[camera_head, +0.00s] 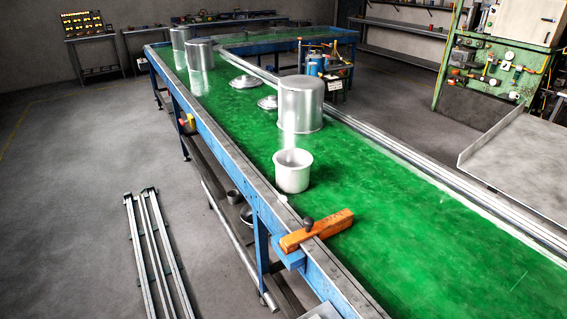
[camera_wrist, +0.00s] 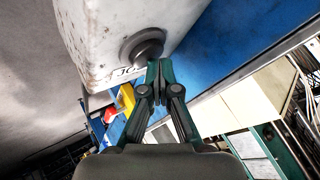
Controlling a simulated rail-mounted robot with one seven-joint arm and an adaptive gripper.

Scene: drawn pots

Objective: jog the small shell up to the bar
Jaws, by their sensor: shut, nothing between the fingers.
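The small shell (camera_head: 293,172) is an open metal pot standing upright on the green belt (camera_head: 375,205) in the head view. An orange bar (camera_head: 318,230) with a dark knob lies across the belt's near edge, in front of the shell, with a visible gap of belt between them. In the wrist view a worn white box (camera_wrist: 100,32) bears a round dark button (camera_wrist: 143,47) above partly hidden lettering, "JO". My gripper (camera_wrist: 159,70) is shut and empty, its tips at the button's lower right edge; I cannot tell whether they touch it. The gripper does not show in the head view.
A large metal pot (camera_head: 301,104) stands behind the small shell. Lids (camera_head: 244,82) and further pots (camera_head: 200,54) stand farther along the belt. In the wrist view the blue frame (camera_wrist: 235,45) is beside the box, and red and yellow parts (camera_wrist: 125,97) are at lower left.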

